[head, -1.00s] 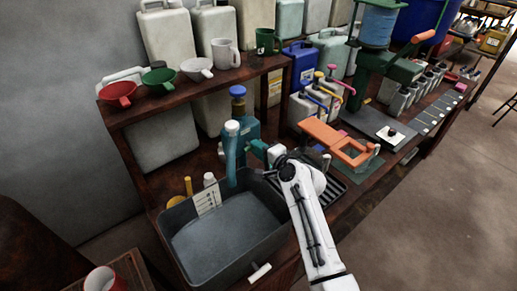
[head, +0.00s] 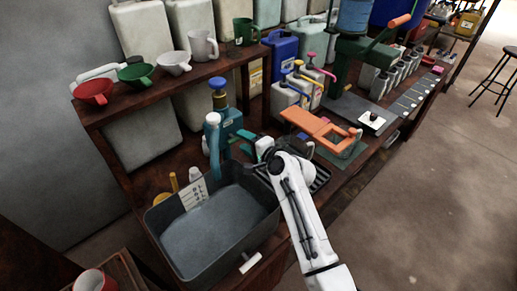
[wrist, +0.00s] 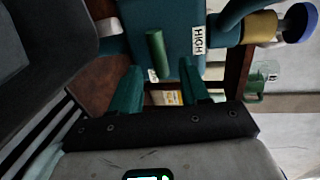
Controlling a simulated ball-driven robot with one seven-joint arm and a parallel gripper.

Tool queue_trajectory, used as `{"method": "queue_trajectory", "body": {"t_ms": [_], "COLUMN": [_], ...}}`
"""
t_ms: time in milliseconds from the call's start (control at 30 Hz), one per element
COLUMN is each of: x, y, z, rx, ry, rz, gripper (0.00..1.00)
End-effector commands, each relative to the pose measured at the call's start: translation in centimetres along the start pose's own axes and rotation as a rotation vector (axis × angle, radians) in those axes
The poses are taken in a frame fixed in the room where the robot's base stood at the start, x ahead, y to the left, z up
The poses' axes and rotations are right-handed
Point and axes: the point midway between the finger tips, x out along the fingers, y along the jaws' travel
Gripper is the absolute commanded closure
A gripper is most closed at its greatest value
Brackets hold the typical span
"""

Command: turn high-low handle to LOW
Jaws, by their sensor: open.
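A teal dispenser body (head: 229,123) with a blue cap (head: 219,99) stands behind the grey basin. In the wrist view its teal face (wrist: 178,30) fills the upper middle and carries a white HIGH label (wrist: 197,40). A short green handle (wrist: 155,50) sticks out from this face, left of the label. I cannot read a LOW label. My gripper (wrist: 160,68) is open, with its two teal fingers either side of the handle's near end in the picture; I see no contact. In the head view my gripper (head: 261,154) is beside the dispenser, partly hidden by my wrist.
An orange clamp-like frame (head: 312,124) stands to the right.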

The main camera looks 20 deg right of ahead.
Motion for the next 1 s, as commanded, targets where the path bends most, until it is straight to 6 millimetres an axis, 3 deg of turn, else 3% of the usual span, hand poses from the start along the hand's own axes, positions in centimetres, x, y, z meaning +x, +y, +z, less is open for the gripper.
{"method": "queue_trajectory", "body": {"t_ms": [300, 500, 1000], "x": [-5.7, -8.3, -9.2], "y": [0.2, 0.1, 0.0], "z": [0.0, -0.1, -0.1], "rx": [0.000, 0.000, 0.002], "ry": [0.000, 0.001, 0.000], "rz": [0.002, 0.002, 0.001], "gripper": [0.55, 0.55, 0.55]}}
